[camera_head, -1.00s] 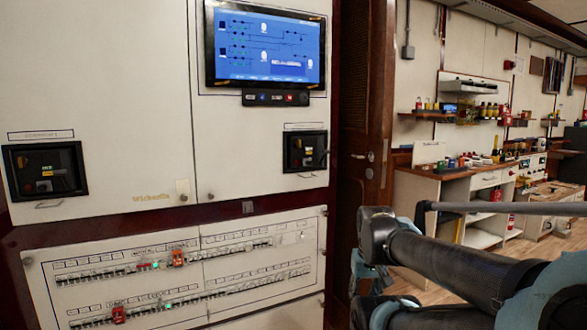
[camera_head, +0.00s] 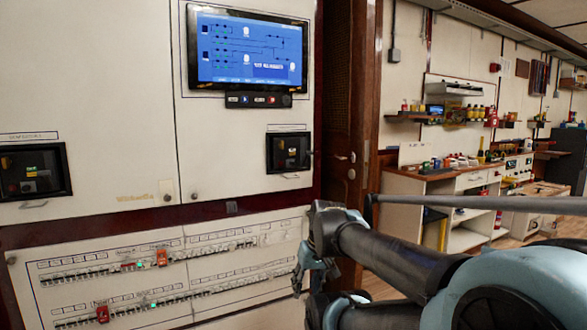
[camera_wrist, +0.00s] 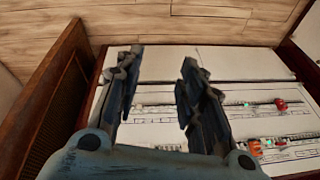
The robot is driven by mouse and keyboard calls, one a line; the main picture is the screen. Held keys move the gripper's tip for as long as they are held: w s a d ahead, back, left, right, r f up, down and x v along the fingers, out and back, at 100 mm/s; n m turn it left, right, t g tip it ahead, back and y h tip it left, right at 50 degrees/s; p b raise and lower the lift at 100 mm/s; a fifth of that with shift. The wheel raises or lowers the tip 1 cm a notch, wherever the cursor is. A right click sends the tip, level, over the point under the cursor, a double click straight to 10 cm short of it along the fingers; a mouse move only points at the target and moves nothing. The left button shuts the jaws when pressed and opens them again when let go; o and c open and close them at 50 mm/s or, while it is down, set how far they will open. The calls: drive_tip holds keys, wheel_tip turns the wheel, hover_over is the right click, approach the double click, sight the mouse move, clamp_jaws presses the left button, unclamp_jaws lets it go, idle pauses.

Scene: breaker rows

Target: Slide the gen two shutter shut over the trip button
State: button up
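Two black recessed breaker units sit in the cream cabinet in the head view, a left one (camera_head: 34,172) and a right one (camera_head: 289,152). Their labels are too small to read, so I cannot tell which is gen two. The shutter and trip button cannot be made out clearly. My gripper (camera_wrist: 158,62) is open and empty in the wrist view, its two dark fingers well apart. In the head view my arm's end is low, below and right of the right unit, apart from it.
A lit screen (camera_head: 247,48) is above the units. The lower panel (camera_head: 160,276) carries breaker rows with red tags (camera_head: 162,256). A dark wooden door (camera_head: 346,100) stands right of the cabinet. A cluttered workbench (camera_head: 440,185) is farther right.

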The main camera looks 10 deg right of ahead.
sight(293, 164)
drive_tip(key=w+a+r+n+t+y, duration=0.25)
drive_tip(key=w+r+t+y, duration=0.3)
drive_tip(key=w+r, duration=0.95)
drive_tip(key=w+d+r+m+t+h, duration=0.2)
drive_tip(key=w+d+r+t, duration=0.75)
drive_tip(key=r, duration=0.25)
drive_tip(key=shift+g, duration=0.4)
drive_tip(key=x, duration=1.1)
drive_tip(key=d+x, duration=0.1)
drive_tip(key=x, duration=0.5)
drive_tip(key=shift+w, duration=0.45)
clamp_jaws()
